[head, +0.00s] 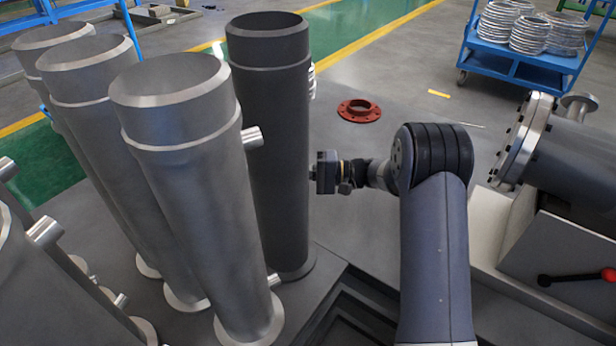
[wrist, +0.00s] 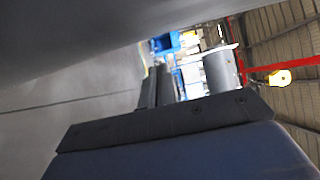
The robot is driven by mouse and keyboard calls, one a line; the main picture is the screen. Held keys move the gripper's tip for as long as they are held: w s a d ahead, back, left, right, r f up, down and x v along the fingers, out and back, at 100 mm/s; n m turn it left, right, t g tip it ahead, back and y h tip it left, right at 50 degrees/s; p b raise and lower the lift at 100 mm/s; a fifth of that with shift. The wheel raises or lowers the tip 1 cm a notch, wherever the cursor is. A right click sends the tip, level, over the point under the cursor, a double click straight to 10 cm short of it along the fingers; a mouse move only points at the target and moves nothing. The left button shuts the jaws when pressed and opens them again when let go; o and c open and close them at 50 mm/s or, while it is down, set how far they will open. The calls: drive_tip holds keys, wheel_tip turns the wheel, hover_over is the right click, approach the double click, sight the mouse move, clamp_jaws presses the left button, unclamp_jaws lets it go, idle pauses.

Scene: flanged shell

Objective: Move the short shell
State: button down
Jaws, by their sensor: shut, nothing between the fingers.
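Several grey cylindrical shells with flanges stand upright at the left in the head view. The front one (head: 195,210) is light grey with a short side nozzle. A darker shell (head: 280,150) stands upright just right of it. I cannot tell for sure which is the short shell. My gripper (head: 322,172) is at the right side of the dark shell, close to its wall; whether it touches is unclear. It is shut and holds nothing. In the wrist view, my dark fingers (wrist: 158,88) point past a large grey surface (wrist: 70,100), blurred and close.
A red flange ring (head: 359,111) lies on the dark floor beyond my arm. A large shell with a bolted flange (head: 560,145) lies on a grey stand at the right. A blue cart (head: 525,62) with metal rings stands at the back right.

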drive_tip(key=s+b, duration=0.1)
drive_tip(key=s+a+b, duration=0.1)
drive_tip(key=s+b, duration=0.1)
drive_tip(key=shift+s+a, duration=0.1)
drive_tip(key=shift+a, duration=0.05)
idle(0.3)
drive_tip(key=shift+s+d+p, duration=1.2)
drive_tip(key=shift+s+p, duration=0.15)
drive_tip(key=shift+p, duration=0.5)
drive_tip(key=shift+f, duration=0.1)
